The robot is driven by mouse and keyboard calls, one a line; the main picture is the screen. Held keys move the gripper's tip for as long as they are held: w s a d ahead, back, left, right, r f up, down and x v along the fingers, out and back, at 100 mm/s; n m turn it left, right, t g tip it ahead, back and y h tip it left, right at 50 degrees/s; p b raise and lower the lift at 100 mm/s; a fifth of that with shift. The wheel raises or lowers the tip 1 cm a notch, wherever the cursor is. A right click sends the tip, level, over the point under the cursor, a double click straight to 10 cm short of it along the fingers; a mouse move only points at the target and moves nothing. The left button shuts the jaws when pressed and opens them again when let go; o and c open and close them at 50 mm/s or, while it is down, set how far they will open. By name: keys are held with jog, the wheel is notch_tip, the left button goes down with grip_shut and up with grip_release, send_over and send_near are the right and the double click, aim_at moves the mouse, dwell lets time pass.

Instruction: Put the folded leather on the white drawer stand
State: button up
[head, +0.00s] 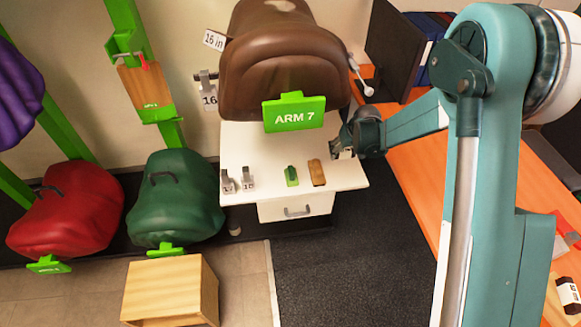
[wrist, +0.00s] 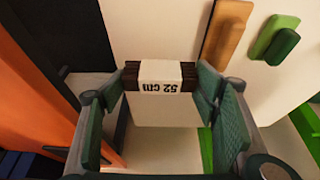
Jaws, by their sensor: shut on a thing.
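The folded leather (wrist: 132,78) is a dark brown strip with a white band marked "52 cm". In the wrist view it sits between the two green fingers of my gripper (wrist: 160,84), which is shut on it. In the head view my gripper (head: 340,150) is at the right end of the white drawer stand (head: 268,155); the leather is too small to make out there. The stand's white top also shows in the wrist view (wrist: 268,85), around and behind the leather. I cannot tell whether the leather touches the top or hangs above it.
An orange bench (head: 420,190) lies to the right.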

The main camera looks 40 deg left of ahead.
jog(key=shift+f, duration=0.1)
dwell(0.3)
jog(key=b, duration=0.1)
send_over(339, 169)
jog(key=s+d, duration=0.1)
jog(key=shift+d+f, duration=0.15)
jog(key=shift+f, duration=2.9)
jog(key=shift+f+b, duration=0.6)
jog(key=shift+f, duration=1.25)
jog(key=shift+f, duration=0.2)
jog(key=o, duration=1)
jog(key=shift+c, duration=0.2)
jog(key=shift+r, duration=0.15)
jog(key=p+v, duration=0.2)
jog(key=v, duration=1)
